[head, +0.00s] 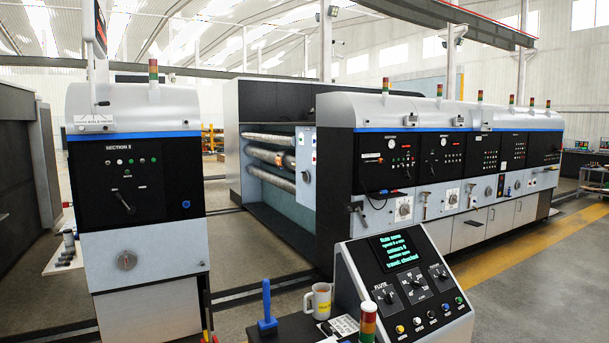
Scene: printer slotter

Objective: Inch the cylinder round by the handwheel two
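Several horizontal cylinders (270,156) show in the gap between the sections, silvery, one with an orange patch. Black levers (124,202) stick out of the left section and the row. Neither of my grippers shows in the head view.
A control console (405,285) with a green-lettered screen stands in the front right. Beside it are a mug (321,300), a blue-handled tool (267,322) and a signal lamp (368,322). Floor rails run between the sections. Open floor lies at the right by a yellow stripe (540,242).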

